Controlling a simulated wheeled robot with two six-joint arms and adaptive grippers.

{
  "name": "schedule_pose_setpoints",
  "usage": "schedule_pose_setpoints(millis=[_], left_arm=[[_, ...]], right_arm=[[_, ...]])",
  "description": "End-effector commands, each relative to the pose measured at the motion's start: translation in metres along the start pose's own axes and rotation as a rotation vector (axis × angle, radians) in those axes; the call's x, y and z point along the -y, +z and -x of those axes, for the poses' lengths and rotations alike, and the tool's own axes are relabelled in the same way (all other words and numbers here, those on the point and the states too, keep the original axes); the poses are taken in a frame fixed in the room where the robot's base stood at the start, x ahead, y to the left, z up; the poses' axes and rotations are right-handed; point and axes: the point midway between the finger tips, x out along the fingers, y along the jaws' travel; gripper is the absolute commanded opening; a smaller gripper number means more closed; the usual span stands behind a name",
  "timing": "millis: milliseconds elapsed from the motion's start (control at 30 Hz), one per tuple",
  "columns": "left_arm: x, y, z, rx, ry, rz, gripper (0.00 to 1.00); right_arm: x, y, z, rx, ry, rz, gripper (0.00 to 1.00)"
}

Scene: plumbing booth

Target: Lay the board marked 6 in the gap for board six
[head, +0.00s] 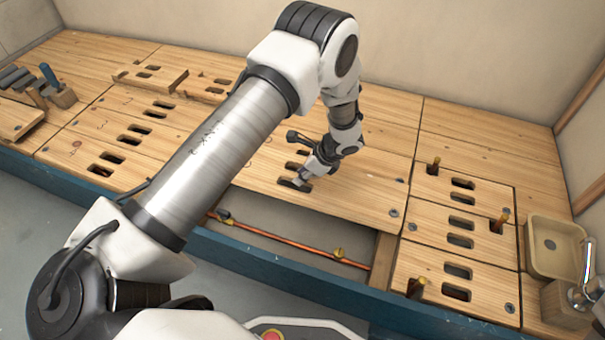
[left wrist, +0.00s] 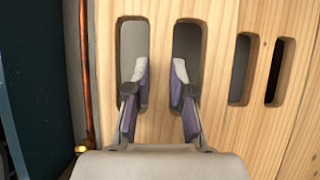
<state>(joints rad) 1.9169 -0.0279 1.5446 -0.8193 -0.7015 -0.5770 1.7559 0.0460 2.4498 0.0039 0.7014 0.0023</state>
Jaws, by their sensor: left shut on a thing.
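A light wooden board (head: 352,196) with hand slots lies along the back of an open gap (head: 290,236) in the floor. Its number cannot be read from here. My left gripper (head: 298,182) is at the board's slots. In the left wrist view my left gripper (left wrist: 158,95) has one finger in each of two slots and is shut on the strip of the board (left wrist: 220,125) between them. The gap's bottom is partly hidden by my arm and the board. I cannot tell whether the board is raised or resting. My right gripper is out of view.
A copper pipe (head: 300,246) with brass fittings runs along the gap, beside a wooden end piece (head: 383,262). Slotted boards (head: 455,285) with upright copper stubs lie to the right. A basin (head: 553,246) stands far right. Tools (head: 58,92) lie far left.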

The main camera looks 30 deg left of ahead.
Motion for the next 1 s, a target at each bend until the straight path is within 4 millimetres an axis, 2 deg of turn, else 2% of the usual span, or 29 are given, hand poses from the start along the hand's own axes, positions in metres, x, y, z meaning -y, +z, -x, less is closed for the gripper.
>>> schedule_pose_setpoints(millis=[1000], left_arm=[[0.001, -0.015, -0.027, 0.0, -0.001, 0.001, 0.0]], right_arm=[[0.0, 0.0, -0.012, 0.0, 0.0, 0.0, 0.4]])
